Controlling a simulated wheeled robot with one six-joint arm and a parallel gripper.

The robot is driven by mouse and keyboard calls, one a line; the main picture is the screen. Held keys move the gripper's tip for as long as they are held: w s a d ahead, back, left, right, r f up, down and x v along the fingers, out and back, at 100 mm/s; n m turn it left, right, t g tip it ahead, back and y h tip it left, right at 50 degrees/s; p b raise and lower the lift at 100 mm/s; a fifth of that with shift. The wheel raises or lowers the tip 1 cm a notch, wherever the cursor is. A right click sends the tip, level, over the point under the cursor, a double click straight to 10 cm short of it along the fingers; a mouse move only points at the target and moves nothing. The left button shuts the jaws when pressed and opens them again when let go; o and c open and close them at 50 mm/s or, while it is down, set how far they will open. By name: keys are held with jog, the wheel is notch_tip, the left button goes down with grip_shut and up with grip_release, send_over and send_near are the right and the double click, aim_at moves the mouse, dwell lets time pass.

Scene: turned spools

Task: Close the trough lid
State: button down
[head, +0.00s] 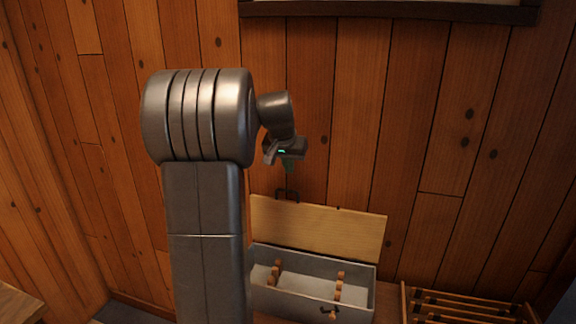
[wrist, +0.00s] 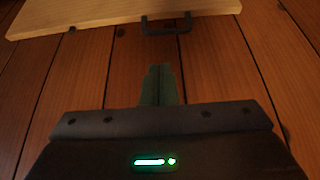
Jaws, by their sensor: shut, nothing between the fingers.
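The trough (head: 312,304) is a grey open box below my gripper in the head view. Its wooden lid (head: 330,232) stands raised at the back of the box, near the wall. The lid also shows at the top of the wrist view (wrist: 90,12). A dark handle (head: 287,193) sits at the lid's upper edge; in the wrist view the handle (wrist: 166,28) lies beyond the fingertips. My gripper (head: 289,168) is above the handle, with its fingers (wrist: 161,72) together and empty. In the wrist view a gap shows between fingertips and handle.
Turned wooden spools (head: 338,287) stand inside the trough. A slatted wooden rack (head: 465,306) is to the right of it. A plank wall (head: 400,120) rises close behind the lid. A dark-framed ledge (head: 400,10) is at the top. A wooden surface (head: 18,303) shows at lower left.

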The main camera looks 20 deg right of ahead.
jog(key=p+x, duration=0.1)
jog(key=x, duration=0.7)
jog(key=shift+w+f, duration=0.1)
jog(key=shift+f, duration=0.25)
